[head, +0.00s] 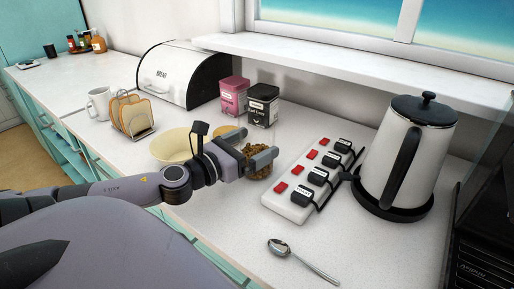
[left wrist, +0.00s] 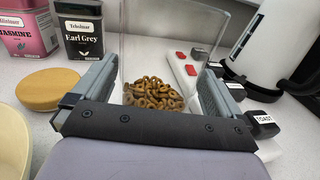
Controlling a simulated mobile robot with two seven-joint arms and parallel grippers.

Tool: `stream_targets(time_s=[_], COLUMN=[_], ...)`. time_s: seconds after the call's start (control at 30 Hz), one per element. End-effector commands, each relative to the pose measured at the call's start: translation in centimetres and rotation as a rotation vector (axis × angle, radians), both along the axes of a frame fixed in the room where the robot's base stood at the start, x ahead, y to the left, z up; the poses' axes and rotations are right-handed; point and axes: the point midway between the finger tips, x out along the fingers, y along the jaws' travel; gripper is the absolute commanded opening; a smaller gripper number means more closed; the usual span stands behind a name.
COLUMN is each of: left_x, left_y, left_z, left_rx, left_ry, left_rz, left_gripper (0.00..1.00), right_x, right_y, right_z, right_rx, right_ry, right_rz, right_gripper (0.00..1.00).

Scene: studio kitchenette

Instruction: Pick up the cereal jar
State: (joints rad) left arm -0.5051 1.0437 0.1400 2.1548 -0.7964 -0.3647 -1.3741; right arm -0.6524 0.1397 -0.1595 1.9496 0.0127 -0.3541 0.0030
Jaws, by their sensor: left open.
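The cereal jar (left wrist: 155,92) is clear and open-topped, with brown cereal rings at its bottom. In the head view the jar (head: 261,168) is partly hidden behind my left gripper (head: 256,147). In the left wrist view my left gripper (left wrist: 155,88) is open, with one finger on each side of the jar. I cannot tell whether either finger touches it. A round wooden lid (left wrist: 48,88) lies on the counter beside the jar. My right gripper is not in view.
A power strip (head: 300,190) with plugs and a kettle (head: 405,150) stand right of the jar. A cream bowl (head: 170,147) is on the left. Tea tins (head: 262,105) and a bread box (head: 178,75) stand behind. A spoon (head: 300,260) lies in front.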

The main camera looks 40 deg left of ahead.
Motion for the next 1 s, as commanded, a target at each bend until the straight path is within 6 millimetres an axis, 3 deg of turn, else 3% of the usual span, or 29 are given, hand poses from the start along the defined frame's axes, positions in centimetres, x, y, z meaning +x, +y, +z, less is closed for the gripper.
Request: stream_targets(time_s=[0.23,0.57,0.6,0.73,1.0], left_x=[1.5,1.8,1.8,1.7,1.8], left_y=[-0.1,-0.1,-0.1,-0.1,-0.2], left_z=[0.0,-0.1,-0.1,-0.1,0.1], left_rx=[0.000,0.000,0.000,0.000,0.001], left_ry=[-0.001,0.001,0.001,0.001,-0.001], left_rz=[0.001,0.001,0.001,0.001,0.000], left_gripper=[1.00,1.00,0.94,0.51,0.48], right_x=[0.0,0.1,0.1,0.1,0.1], right_y=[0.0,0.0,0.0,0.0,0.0], right_z=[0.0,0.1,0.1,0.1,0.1], right_rx=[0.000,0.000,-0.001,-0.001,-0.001], right_ry=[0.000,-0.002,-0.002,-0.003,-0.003], right_rz=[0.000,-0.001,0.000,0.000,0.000], right_gripper=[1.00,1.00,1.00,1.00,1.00])
